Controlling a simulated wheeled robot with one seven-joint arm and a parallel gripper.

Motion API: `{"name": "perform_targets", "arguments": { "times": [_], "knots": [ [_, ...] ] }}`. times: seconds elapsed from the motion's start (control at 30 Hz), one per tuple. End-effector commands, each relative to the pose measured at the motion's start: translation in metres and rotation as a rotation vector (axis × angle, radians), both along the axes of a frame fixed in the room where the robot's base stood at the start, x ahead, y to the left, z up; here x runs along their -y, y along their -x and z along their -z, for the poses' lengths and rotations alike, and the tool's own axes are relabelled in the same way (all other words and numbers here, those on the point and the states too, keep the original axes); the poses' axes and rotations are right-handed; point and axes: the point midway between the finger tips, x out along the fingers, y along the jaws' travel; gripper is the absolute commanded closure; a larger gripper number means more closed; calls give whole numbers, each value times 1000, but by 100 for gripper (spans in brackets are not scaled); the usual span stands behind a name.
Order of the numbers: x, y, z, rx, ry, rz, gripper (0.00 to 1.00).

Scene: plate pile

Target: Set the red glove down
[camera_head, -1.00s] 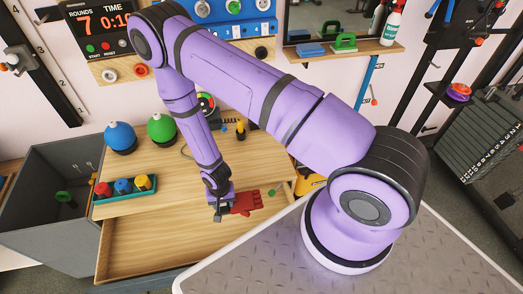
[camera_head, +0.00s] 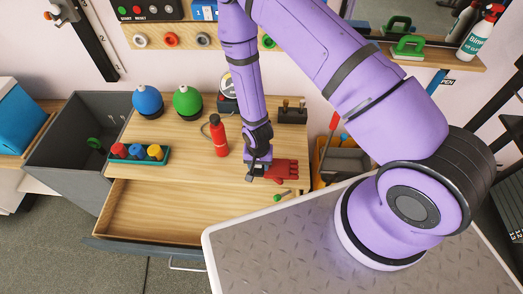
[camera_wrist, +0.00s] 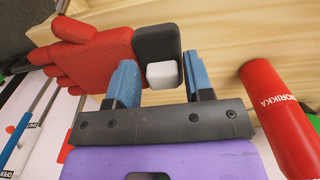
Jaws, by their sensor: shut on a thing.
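The red glove (camera_head: 286,169) with its dark cuff is held at my gripper (camera_head: 257,174), by the right end of the wooden bench top. In the wrist view the glove (camera_wrist: 95,60) lies beyond the fingers, its red fingers pointing left. A pale block (camera_wrist: 164,75) at the black cuff sits between the two blue fingertips of my gripper (camera_wrist: 162,84). My gripper is shut on the glove at the cuff end. I cannot tell whether the glove touches the wood.
A red bottle (camera_head: 220,140) stands left of my gripper. An open wooden drawer (camera_head: 165,215) lies in front, with a green-handled tool (camera_head: 281,196) at its right. A green tray (camera_head: 133,160) of colored pieces and two balls (camera_head: 147,99) (camera_head: 187,101) stand left.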

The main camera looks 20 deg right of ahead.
Motion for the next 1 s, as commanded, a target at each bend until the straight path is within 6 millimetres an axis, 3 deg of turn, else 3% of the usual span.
{"name": "perform_targets", "arguments": {
  "times": [0.1, 0.3, 0.67, 0.83, 1.0],
  "knots": [
    [10, -27, 3, 4, -1, 4, 79],
    [22, -60, 6, 1, -1, 1, 79],
    [32, -85, 10, 1, 0, 1, 79],
    [31, -82, 36, -3, 1, -1, 79],
    [31, -83, 44, 0, 0, 0, 79]
  ]
}}
